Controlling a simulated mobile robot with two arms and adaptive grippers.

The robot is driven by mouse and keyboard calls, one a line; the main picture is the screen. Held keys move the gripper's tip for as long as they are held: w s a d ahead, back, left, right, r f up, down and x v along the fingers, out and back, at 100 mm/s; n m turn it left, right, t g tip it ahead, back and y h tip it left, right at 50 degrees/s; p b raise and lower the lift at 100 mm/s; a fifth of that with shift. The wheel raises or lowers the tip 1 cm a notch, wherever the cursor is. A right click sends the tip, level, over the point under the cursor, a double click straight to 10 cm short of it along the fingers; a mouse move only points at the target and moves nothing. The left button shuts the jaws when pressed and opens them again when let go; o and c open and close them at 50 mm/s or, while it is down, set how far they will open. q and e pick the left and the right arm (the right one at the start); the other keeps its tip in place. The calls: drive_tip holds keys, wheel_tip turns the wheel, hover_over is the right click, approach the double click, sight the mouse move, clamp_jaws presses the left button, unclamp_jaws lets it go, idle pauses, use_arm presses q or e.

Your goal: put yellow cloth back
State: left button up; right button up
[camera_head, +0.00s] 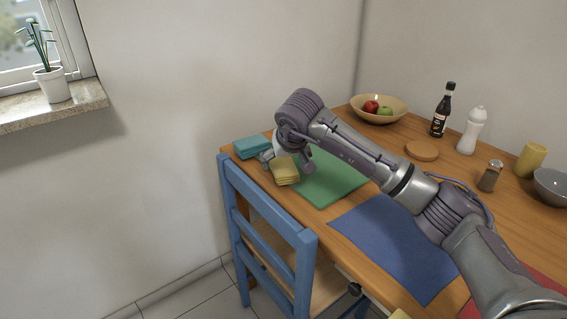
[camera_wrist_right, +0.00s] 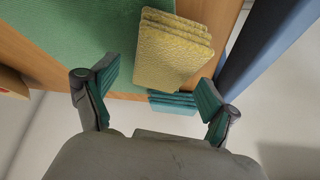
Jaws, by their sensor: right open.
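The yellow cloth (camera_head: 285,172) is a folded stack near the table's left end, at the edge of the green mat (camera_head: 330,177). It also shows in the right wrist view (camera_wrist_right: 168,50). My right gripper (camera_head: 268,157) is open and empty beside the cloth, partly hidden by my arm in the head view. In the right wrist view the cloth lies ahead of and partly between the spread fingers (camera_wrist_right: 158,74), apart from both pads. A folded teal cloth (camera_head: 251,147) lies at the table's left corner and also shows beyond the yellow one (camera_wrist_right: 173,102). My left gripper is not seen.
A blue chair (camera_head: 240,230) stands against the table's near left side. A blue mat (camera_head: 395,240) lies to the right. A fruit bowl (camera_head: 378,112), dark bottle (camera_head: 441,112), white shaker (camera_head: 471,130) and round wooden board (camera_head: 422,151) stand toward the back.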

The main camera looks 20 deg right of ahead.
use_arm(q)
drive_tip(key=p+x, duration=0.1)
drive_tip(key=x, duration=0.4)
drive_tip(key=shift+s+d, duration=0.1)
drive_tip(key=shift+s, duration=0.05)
use_arm(e)
drive_tip(key=v, duration=1)
drive_tip(key=shift+r, duration=0.15)
drive_tip(key=shift+s, duration=0.1)
